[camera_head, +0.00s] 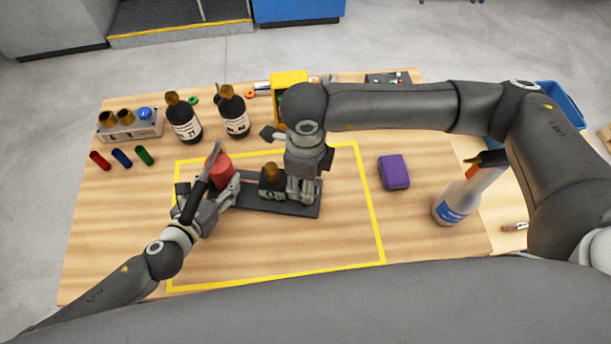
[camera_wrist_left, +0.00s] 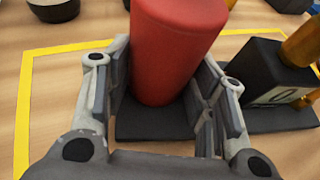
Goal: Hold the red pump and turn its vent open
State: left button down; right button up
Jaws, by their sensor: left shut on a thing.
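The red pump (camera_head: 221,168) is a red cylinder at the left end of a dark base plate (camera_head: 250,203). My left gripper (camera_head: 212,190) is shut on the red cylinder, one finger on each side; the left wrist view shows the red body (camera_wrist_left: 170,50) between the fingers. A black block (camera_head: 272,188) with a pale label and a brass top (camera_head: 271,172) stands on the same plate. My right gripper (camera_head: 301,192) is low over the plate, just right of the block. Its fingers are small and partly hidden, so its opening is unclear. The vent cannot be made out for certain.
Yellow tape (camera_head: 375,215) outlines the work area. Two dark bottles (camera_head: 184,120) and a rack (camera_head: 130,126) stand behind it, with coloured tubes (camera_head: 122,158) at left. A purple block (camera_head: 394,172) and spray bottle (camera_head: 456,203) stand right. The front area is clear.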

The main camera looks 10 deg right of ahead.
notch_tip(320, 180, up, 12)
dwell(0.5)
pick_arm(q)
jog(key=c, duration=0.5)
grip_release()
jog(key=shift+c, duration=0.2)
